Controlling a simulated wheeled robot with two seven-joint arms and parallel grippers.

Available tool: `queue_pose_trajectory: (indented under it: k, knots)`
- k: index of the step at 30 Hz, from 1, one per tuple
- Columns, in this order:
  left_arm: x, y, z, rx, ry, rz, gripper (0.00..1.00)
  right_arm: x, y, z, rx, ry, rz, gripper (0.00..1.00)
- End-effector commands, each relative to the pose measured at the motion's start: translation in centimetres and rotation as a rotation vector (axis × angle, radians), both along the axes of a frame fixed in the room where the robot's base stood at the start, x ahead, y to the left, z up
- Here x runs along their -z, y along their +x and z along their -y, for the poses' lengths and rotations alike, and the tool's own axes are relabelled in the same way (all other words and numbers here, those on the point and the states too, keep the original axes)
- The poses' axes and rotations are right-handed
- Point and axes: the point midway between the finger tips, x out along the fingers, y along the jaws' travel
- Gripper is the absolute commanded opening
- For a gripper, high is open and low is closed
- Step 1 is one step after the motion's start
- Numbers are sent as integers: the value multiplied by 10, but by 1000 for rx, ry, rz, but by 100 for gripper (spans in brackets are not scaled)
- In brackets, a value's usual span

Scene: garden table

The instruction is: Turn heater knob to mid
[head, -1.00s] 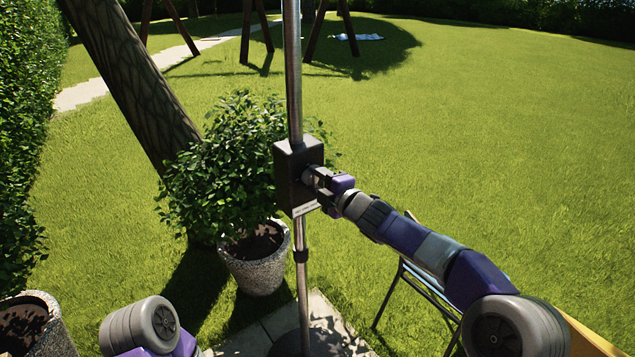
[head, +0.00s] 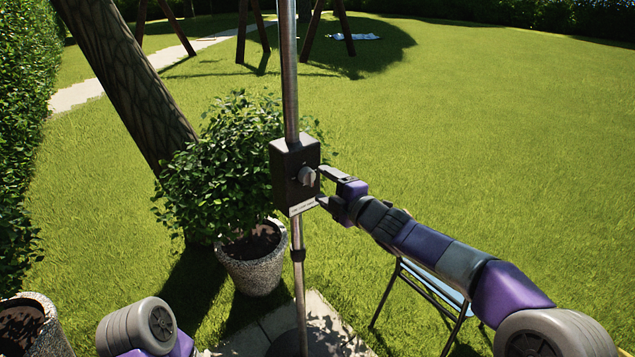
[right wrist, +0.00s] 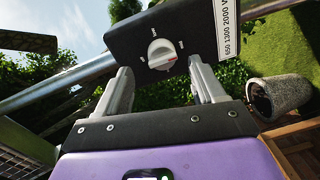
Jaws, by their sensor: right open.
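The heater's dark control box (head: 286,178) sits on a metal pole. Its grey round knob (head: 307,176) faces my right gripper (head: 322,187). In the right wrist view the knob (right wrist: 162,54) has a raised grip bar and a red mark at its lower right in that picture. Small marks surround it; they are too small to read surely. My right gripper (right wrist: 160,76) is open and empty, its fingers short of the knob on either side, apart from it. A label (right wrist: 229,30) on the box reads 650 1300 2000 W. My left gripper is out of view.
A potted bush (head: 225,165) stands close behind and left of the pole (head: 299,270). A folding chair (head: 430,290) stands beneath my right arm. A second pot (head: 35,335) is at the lower left. Open lawn (head: 480,130) lies to the right.

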Motion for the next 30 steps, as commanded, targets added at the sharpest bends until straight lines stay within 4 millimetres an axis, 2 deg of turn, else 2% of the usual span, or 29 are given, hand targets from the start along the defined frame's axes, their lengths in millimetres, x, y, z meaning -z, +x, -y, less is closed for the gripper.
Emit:
queue_pose_trajectory:
  k: [3,7,17,20,23,26,30]
  knots:
    - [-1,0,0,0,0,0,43,-2,-13,10,1,0,1,68]
    - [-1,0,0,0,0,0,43,-3,-20,15,0,1,1,68]
    - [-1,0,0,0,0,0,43,-1,-22,16,0,2,-1,68]
    - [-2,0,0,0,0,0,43,11,-21,16,5,23,-41,68]
    - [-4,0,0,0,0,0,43,51,-19,17,28,92,-169,68]
    - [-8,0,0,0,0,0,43,117,-23,22,84,214,-385,68]
    - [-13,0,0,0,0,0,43,221,-50,30,222,417,-741,68]
